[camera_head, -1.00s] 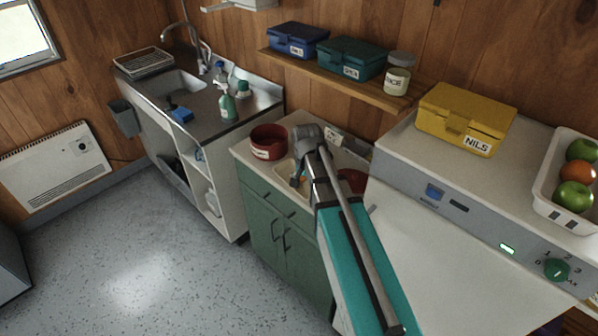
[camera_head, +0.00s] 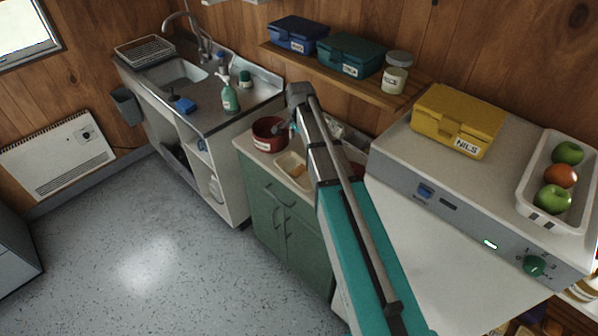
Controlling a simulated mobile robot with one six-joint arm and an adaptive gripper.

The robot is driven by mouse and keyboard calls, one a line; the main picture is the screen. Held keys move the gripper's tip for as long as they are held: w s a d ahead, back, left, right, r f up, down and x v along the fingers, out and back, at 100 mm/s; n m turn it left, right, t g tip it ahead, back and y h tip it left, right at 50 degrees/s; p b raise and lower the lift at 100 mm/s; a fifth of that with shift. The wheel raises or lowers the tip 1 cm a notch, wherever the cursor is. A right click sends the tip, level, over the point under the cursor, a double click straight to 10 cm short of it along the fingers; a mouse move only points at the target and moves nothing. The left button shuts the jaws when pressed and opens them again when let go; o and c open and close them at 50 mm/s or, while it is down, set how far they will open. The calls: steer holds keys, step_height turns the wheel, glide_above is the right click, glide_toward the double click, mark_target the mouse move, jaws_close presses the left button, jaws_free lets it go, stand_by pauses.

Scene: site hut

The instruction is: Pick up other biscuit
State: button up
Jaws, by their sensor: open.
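A small orange-brown piece that looks like a biscuit (camera_head: 298,171) lies in a shallow cream tray (camera_head: 283,166) on the counter. My arm hides the tray's right side, so I cannot tell whether more lies there. A round dark red tin (camera_head: 264,143) with a white label stands behind and left of the tray. My gripper (camera_head: 292,129) is small in view at the tin's right edge, above the counter. It is open, and I see nothing held in it. I cannot tell whether it is over the tin's mouth.
A grey appliance (camera_head: 415,170) with a yellow NILS box (camera_head: 455,115) and a white fruit tray (camera_head: 527,205) stands right of my arm. A wooden shelf (camera_head: 345,82) with boxes and a jar hangs behind. A spray bottle (camera_head: 229,100) stands by the sink.

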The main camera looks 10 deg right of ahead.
steer(key=b, duration=0.9)
glide_above(299, 170)
steer(key=shift+d+f, duration=0.1)
steer(key=shift+f, duration=4.2)
steer(key=shift+f+b, duration=2.4)
steer(key=shift+f, duration=0.2)
steer(key=c, duration=0.9)
